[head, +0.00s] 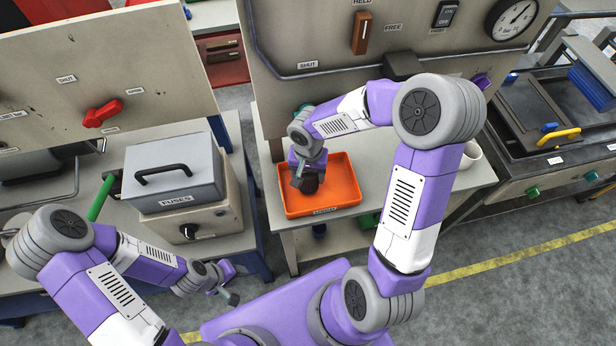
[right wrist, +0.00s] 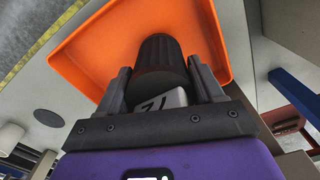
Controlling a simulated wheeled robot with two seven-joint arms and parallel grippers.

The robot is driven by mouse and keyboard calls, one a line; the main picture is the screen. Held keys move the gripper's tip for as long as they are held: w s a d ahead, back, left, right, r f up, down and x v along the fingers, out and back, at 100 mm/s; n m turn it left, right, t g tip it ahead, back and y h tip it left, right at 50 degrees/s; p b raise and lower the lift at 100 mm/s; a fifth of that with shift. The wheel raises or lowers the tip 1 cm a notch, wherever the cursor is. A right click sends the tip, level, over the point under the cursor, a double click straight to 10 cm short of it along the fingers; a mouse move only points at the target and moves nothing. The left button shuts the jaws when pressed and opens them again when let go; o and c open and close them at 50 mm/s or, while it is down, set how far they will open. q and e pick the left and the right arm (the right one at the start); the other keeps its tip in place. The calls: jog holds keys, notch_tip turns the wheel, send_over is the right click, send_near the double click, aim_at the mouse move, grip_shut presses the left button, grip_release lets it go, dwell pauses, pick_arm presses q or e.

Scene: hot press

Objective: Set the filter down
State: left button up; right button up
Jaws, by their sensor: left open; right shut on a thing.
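The filter (right wrist: 160,62) is a dark ribbed cylinder with a light, marked part at its near end. My right gripper (right wrist: 163,85) is shut on it, with one finger on each side. In the head view my right gripper (head: 305,180) is over the orange tray (head: 348,196), and the filter (head: 310,184) shows only as a dark shape under it. The tray also fills the background of the right wrist view (right wrist: 95,55). I cannot tell whether the filter touches the tray floor. My left gripper (head: 230,288) is open and empty at the lower left, away from the tray.
A grey fuse box (head: 172,172) with a black handle stands on the left bench. A white cup (head: 470,155) is right of the tray, partly behind my right arm. An upright panel (head: 345,60) rises behind the tray. The tray's right part looks bare.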

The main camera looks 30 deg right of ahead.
jog(key=shift+f, duration=0.75)
jog(key=shift+f, duration=0.1)
jog(key=o, duration=1.2)
notch_tip(320, 180, up, 12)
jog(key=shift+r+p, duration=0.15)
jog(key=shift+p, duration=0.95)
